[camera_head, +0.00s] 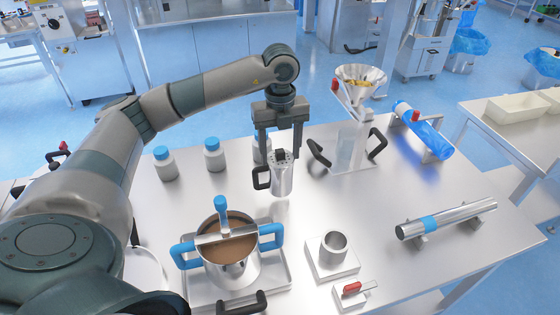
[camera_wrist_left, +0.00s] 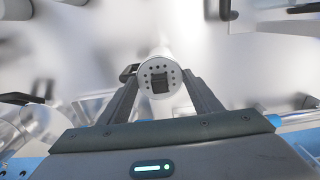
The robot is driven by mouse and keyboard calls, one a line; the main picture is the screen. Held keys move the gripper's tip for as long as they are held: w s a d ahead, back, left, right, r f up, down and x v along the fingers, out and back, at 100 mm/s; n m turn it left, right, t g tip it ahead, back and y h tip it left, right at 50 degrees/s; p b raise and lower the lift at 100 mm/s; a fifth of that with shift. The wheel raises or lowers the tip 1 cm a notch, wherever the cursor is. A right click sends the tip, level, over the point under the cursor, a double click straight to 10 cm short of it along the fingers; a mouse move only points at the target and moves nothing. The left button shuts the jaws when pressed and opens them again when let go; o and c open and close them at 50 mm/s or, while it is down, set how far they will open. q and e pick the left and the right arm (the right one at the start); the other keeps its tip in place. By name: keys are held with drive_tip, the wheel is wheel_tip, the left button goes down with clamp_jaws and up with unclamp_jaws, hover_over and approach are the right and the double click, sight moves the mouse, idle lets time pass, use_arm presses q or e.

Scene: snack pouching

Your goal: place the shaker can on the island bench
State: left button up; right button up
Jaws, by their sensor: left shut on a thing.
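The shaker can (camera_head: 282,178) is a small metal can with a perforated lid and a dark handle on its left side. My left gripper (camera_head: 281,154) points down over the island bench (camera_head: 400,185) and is shut on the shaker can, which stays upright. In the left wrist view the can's round holed lid (camera_wrist_left: 160,82) sits between the two fingers (camera_wrist_left: 160,95). The can seems to be just above the bench top, behind the pot; whether its base touches cannot be told. My right gripper is not in view.
A pot (camera_head: 232,255) with blue handles and brown contents stands in front of the can. White bottles with blue caps (camera_head: 214,154) are to the left. A funnel stand (camera_head: 355,130) is behind right. A small metal cup (camera_head: 334,246) and a steel roller (camera_head: 445,220) lie to the right.

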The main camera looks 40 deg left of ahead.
sight(280, 161)
use_arm(q)
drive_tip(key=shift+f+p, duration=0.5)
drive_tip(key=shift+f, duration=0.1)
wheel_tip(280, 161, down, 2)
drive_tip(key=shift+p, duration=0.5)
drive_tip(key=shift+f, duration=0.35)
drive_tip(key=o, duration=1.5)
drive_tip(key=shift+o, duration=0.2)
drive_tip(key=shift+r, duration=0.1)
drive_tip(key=shift+r+b, duration=0.4)
drive_tip(key=shift+r, duration=0.05)
wheel_tip(280, 161, up, 9)
drive_tip(key=b, duration=0.3)
drive_tip(key=shift+r, duration=0.1)
drive_tip(key=shift+r+b, duration=0.4)
drive_tip(key=shift+r, duration=0.5)
